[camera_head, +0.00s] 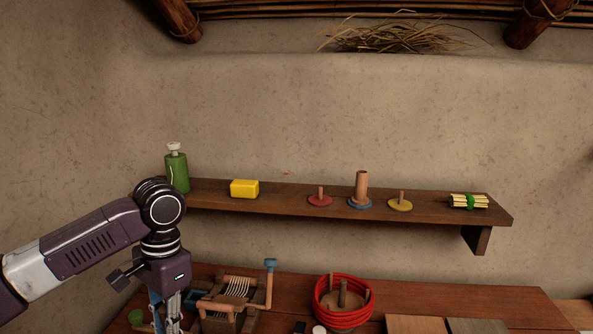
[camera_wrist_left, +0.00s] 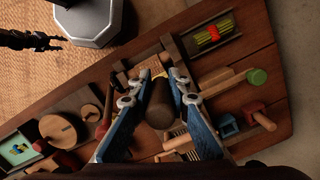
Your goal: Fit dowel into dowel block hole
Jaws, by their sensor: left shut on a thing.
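My left gripper (camera_wrist_left: 159,92) is shut on a brown cylindrical dowel (camera_wrist_left: 160,106), held between its blue fingers above the workbench in the left wrist view. In the head view the left gripper (camera_head: 172,312) is at the bottom left, in front of the bench; its fingertips and the dowel are cut off or hidden there. I cannot single out the dowel block or its hole in either view. A dark jointed part at the upper left of the wrist view may be my right gripper (camera_wrist_left: 55,42); its opening is unclear.
A crank device with strings (camera_head: 235,294) and a red coil (camera_head: 343,312) around posts stand on the bench (camera_head: 500,297). The wall shelf (camera_head: 275,207) holds a green bottle (camera_head: 177,172), yellow block (camera_head: 244,189), pegged discs and a yellow bundle (camera_head: 468,202). A green-capped handle (camera_wrist_left: 257,76) lies near the gripper.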

